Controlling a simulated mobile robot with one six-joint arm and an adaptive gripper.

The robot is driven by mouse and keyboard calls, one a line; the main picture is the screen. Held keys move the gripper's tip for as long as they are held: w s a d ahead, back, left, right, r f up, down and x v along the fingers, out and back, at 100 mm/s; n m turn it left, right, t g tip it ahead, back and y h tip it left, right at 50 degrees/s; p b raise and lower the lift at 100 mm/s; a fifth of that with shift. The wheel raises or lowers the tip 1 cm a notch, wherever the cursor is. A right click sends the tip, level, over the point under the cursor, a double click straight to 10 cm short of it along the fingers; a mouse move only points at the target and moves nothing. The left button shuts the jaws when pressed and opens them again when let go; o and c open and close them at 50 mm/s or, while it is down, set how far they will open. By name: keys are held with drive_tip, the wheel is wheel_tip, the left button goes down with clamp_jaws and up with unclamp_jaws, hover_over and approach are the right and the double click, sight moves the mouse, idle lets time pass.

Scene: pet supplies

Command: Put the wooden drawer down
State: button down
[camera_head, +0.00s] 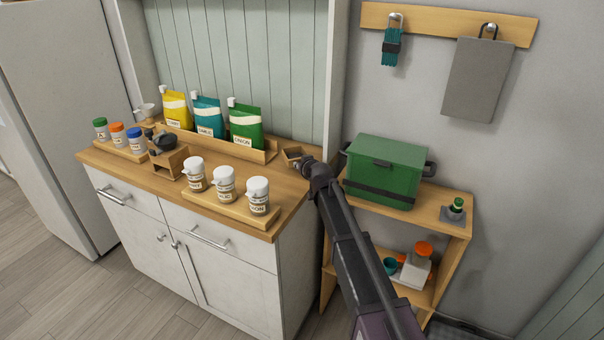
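The wooden drawer (292,154) is a small open-topped brown box at the back right of the wooden counter (236,171). My gripper (306,162) is at its right side, at the end of my dark arm. The two overlap in the picture, and the fingers are too small and dark to tell whether they are shut on it. I cannot tell whether the drawer rests on the counter or is just above it. A wooden grinder (171,163) with a black top stands on the counter's left half, with an opening in its front.
White-lidded jars (224,184) stand on a board at the counter's front. Colored pouches (245,126) stand in a rack behind. Small jars (118,134) are at left. A green box (385,170) sits on the shelf right of my arm.

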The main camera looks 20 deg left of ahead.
sight(302, 179)
drive_tip(key=shift+w+f+b, duration=0.2)
drive_tip(key=shift+f+b, duration=1.6)
drive_tip(key=shift+c, duration=2.3)
unclamp_jaws()
drive_tip(key=shift+s+r, duration=0.1)
drive_tip(key=shift+s, duration=0.05)
drive_tip(key=p+v, duration=0.4)
drive_tip(key=v, duration=0.7)
drive_tip(key=shift+s+d+r+p, duration=0.2)
drive_tip(key=shift+d+p, duration=0.05)
drive_tip(key=shift+p, duration=0.1)
